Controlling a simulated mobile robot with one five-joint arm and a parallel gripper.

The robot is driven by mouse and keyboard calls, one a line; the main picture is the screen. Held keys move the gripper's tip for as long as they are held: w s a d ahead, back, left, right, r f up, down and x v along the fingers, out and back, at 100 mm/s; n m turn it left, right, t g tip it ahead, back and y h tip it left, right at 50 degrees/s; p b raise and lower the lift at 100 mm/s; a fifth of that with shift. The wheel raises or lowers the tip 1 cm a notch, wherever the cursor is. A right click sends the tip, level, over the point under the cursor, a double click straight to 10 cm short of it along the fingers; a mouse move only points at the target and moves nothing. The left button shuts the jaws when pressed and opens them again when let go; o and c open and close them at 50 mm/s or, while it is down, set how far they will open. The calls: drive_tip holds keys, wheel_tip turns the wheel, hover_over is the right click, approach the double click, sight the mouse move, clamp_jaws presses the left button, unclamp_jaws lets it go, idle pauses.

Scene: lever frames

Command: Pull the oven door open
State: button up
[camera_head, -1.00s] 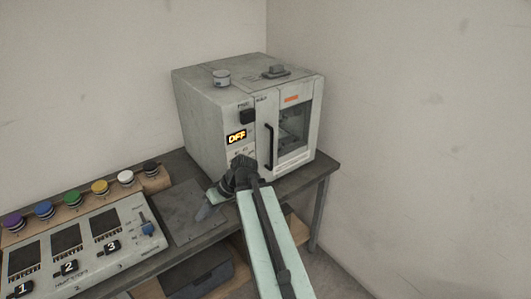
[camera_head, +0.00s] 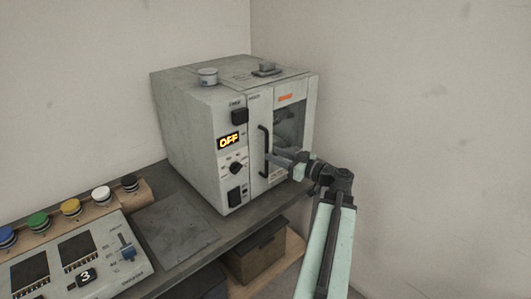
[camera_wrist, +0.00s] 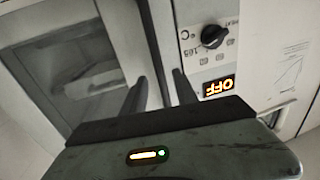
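The oven (camera_head: 195,130) stands on the bench with its door (camera_head: 285,175) closed. The black vertical door handle (camera_head: 264,150) is on the door's left side. My gripper (camera_head: 272,157) is at the handle's lower half, coming from the right. In the wrist view the two dark fingers of my gripper (camera_wrist: 160,92) stand apart, in front of the oven front. A dark upright strip shows between them; I cannot tell whether it is the handle or the door's edge. Contact with the handle cannot be made out. The display (camera_head: 229,141) reads OFF; it also shows in the wrist view (camera_wrist: 219,87).
A control panel (camera_head: 70,260) with several coloured knobs behind it sits at left on the bench. A flat grey plate (camera_head: 175,235) lies before the oven. A box (camera_head: 255,252) is under the bench. A bare wall (camera_head: 420,120) bounds the right side.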

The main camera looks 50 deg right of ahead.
drive_tip(key=w, duration=0.4)
drive_tip(key=shift+w+a, duration=0.1)
drive_tip(key=shift+a, duration=0.2)
clamp_jaws()
idle(1.0)
